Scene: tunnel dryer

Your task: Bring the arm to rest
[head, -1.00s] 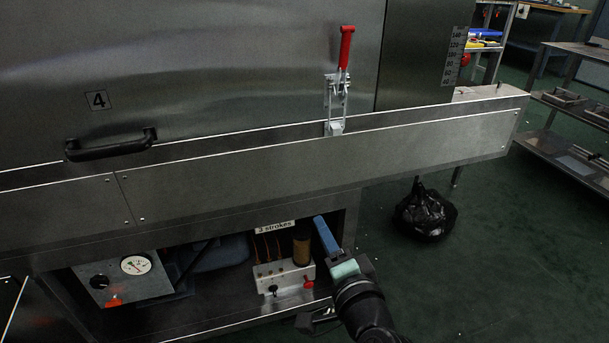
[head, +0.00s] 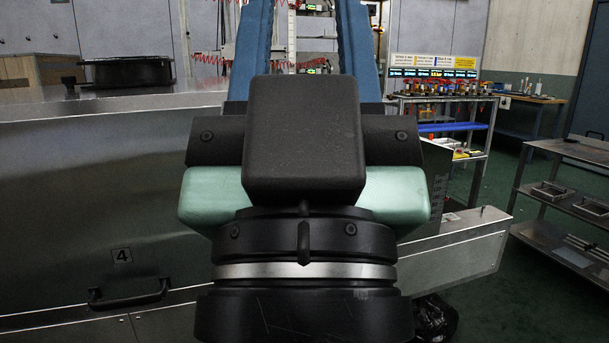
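My gripper (head: 305,35) is raised close in front of the head camera, in the middle of the picture. Its two blue fingers point up and stand well apart, with background showing between them and nothing held there. The fingertips run out of the top of the picture. The black and pale green wrist of my arm fills the lower middle and hides much of the machine behind it.
The steel dryer panel marked 4 (head: 121,256), with a black handle (head: 128,293), is at left. A shelf rack (head: 470,127) and a steel trolley (head: 575,205) stand at right. A black bag (head: 436,318) lies on the floor. Green floor shows between rack and trolley.

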